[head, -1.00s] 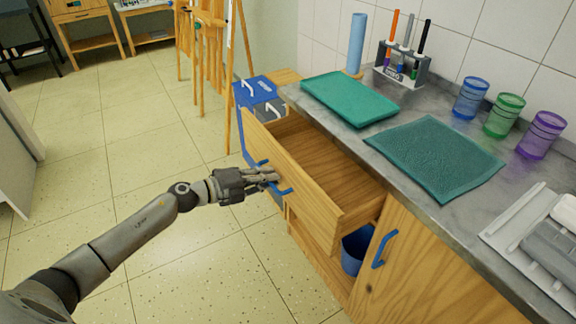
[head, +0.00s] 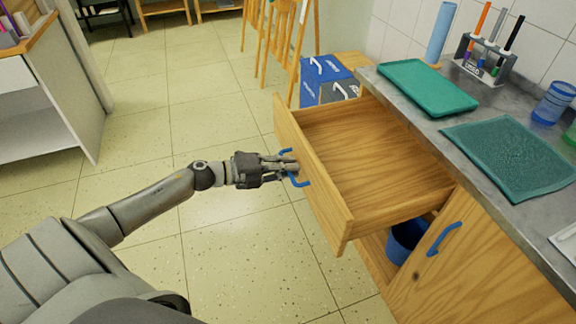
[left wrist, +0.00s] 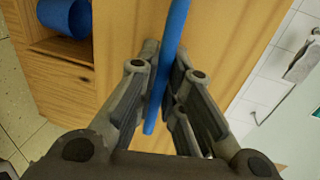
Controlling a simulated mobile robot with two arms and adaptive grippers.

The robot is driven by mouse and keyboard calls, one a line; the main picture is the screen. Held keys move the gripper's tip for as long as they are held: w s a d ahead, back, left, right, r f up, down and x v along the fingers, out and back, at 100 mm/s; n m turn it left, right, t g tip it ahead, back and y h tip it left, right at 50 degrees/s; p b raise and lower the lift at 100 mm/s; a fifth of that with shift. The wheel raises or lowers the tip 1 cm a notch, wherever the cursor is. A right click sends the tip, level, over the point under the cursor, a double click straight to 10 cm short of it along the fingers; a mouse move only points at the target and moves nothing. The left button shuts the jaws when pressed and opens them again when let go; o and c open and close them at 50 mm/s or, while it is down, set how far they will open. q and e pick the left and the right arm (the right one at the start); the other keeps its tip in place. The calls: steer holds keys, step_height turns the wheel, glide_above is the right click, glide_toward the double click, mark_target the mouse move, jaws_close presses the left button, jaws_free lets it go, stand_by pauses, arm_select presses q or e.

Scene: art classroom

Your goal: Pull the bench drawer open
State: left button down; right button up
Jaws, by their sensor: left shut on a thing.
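The wooden bench drawer (head: 362,158) stands far out of the bench in the head view, and its inside looks empty. Its blue handle (head: 299,181) is on the front panel. My left gripper (head: 292,166) is at the handle, shut on it. In the left wrist view the blue handle (left wrist: 166,65) runs between the fingers of the left gripper (left wrist: 160,85), which hide part of it. My right gripper is in neither view.
The grey worktop (head: 430,125) holds a green tray (head: 428,87), a teal mat (head: 515,155) and a pen rack (head: 485,58). A blue bin (head: 405,240) sits below the drawer. Blue and grey boxes (head: 325,77) and easels (head: 275,40) stand behind.

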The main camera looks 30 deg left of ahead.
arm_select(q)
steer(key=c, duration=1.5)
jaws_free()
steer(key=v, duration=1.2)
steer(key=shift+f, duration=0.1)
